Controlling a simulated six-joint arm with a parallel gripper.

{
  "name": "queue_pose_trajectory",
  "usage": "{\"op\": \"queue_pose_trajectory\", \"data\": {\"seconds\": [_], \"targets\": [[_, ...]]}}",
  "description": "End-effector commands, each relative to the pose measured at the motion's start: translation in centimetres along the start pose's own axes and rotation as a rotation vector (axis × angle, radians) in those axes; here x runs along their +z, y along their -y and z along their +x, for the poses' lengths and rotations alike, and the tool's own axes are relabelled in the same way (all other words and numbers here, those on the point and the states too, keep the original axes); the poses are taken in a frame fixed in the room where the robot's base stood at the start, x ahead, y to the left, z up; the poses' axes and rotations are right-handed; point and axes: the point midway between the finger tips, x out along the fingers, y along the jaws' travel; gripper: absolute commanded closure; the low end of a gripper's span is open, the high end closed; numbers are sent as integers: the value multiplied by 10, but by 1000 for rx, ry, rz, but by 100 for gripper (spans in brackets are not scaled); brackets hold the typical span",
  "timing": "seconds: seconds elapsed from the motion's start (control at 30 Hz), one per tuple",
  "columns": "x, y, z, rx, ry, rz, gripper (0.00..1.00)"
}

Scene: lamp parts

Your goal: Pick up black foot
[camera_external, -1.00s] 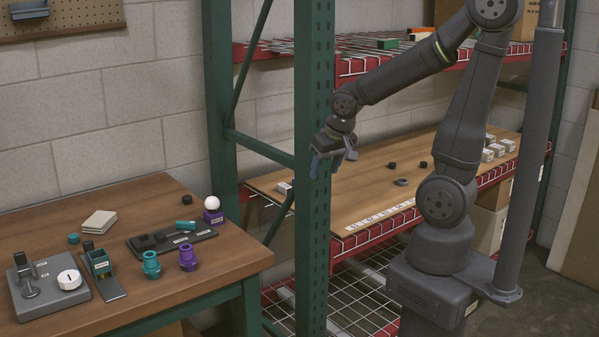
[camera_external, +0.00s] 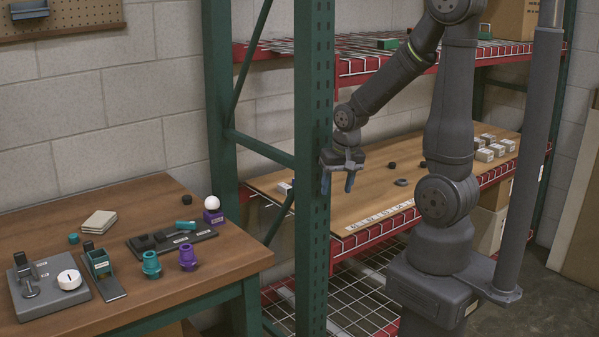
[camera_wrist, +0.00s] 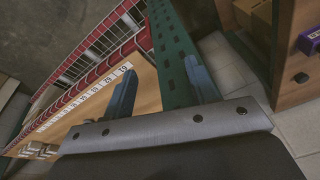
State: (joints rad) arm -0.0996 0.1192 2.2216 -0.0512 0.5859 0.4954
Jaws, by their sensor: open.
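Several small black parts could be the black foot; I cannot tell which one is. On the shelf board, one black round piece (camera_external: 392,165) lies beyond my gripper, another (camera_external: 423,164) is to its right, and a flat dark ring (camera_external: 401,182) is nearer. On the workbench, a small black piece (camera_external: 187,199) stands near the back edge, and black blocks (camera_external: 146,242) sit on a dark tray (camera_external: 172,243). My gripper (camera_external: 338,184) is open and empty beside the green post, fingers pointing down. Its two blue fingers (camera_wrist: 161,85) are apart in the wrist view.
The green rack post (camera_external: 313,170) stands close to my gripper. The shelf board (camera_external: 350,205) has a labelled strip at its front and white boxes (camera_external: 490,150) at its right. The workbench (camera_external: 140,200) holds teal and purple parts. An upper red-edged shelf (camera_external: 400,65) is above.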

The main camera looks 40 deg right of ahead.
Motion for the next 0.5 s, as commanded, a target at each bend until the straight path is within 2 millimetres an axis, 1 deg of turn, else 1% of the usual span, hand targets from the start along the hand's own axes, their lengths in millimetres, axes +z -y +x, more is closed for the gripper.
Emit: {"op": "queue_pose_trajectory", "data": {"seconds": [0.03, 0.1, 0.27, 0.33, 0.37, 0.43, 0.47, 0.5], "targets": [[0, -15, 17, 12, 47, 88, 47], [-1, -31, 36, 17, 98, 200, 47], [-3, -64, 72, 23, 184, 429, 47], [-10, -79, 88, 20, 202, 514, 47], [-15, -86, 95, 18, 206, 548, 47], [-34, -103, 111, 9, 199, 612, 47], [-47, -112, 119, 3, 184, 629, 47], [-69, -125, 128, -6, 155, 642, 47]]}}
